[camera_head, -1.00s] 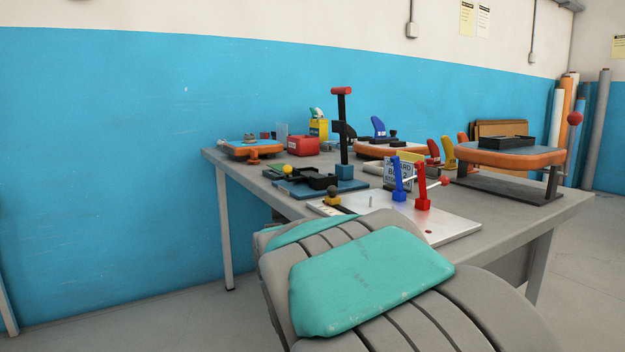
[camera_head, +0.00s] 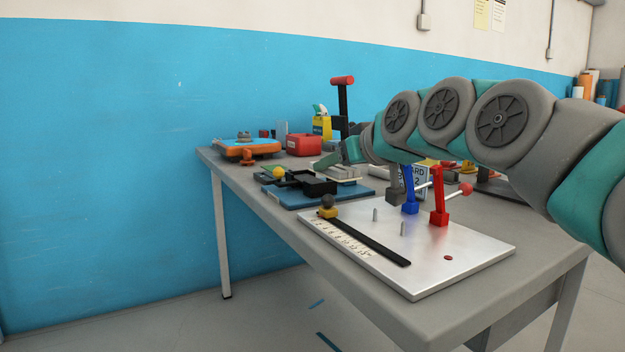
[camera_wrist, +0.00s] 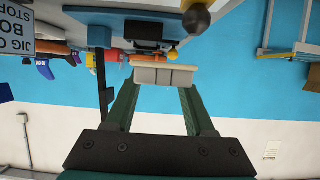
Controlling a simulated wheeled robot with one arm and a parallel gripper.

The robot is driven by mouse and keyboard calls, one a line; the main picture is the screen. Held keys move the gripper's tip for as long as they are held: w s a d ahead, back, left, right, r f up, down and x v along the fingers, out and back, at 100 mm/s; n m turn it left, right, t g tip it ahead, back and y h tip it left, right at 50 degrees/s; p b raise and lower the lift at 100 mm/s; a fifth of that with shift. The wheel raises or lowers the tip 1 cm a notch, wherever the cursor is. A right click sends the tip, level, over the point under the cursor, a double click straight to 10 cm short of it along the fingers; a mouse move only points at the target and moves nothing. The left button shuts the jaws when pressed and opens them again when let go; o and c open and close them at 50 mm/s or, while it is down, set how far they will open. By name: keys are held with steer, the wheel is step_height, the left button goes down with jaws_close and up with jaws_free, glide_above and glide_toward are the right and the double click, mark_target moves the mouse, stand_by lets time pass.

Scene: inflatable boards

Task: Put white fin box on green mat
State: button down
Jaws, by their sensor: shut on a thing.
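My gripper (camera_wrist: 165,84) is shut on a white fin box (camera_wrist: 150,76), a pale block with grooves held between the green fingertips in the wrist view. In the head view my gripper (camera_head: 330,163) reaches over the back part of the table, near the blue-based black fixture. The pale block there (camera_head: 345,174) appears at the fingertips, partly hidden by them.
A silver plate (camera_head: 470,255) with a ruler strip and blue and red upright clamps lies at the table's front. A black fixture on a blue base (camera_head: 310,198) stands behind it. A red box (camera_head: 304,145) and an orange-edged board stand (camera_head: 245,149) are farther back.

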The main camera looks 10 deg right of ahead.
steer(key=p, duration=0.1)
glide_above(311, 180)
steer(key=shift+f, duration=0.75)
steer(key=shift+w+f, duration=0.15)
steer(key=shift+f, duration=1.4)
steer(key=shift+f, duration=0.15)
steer(key=shift+c, duration=1.3)
jaws_free()
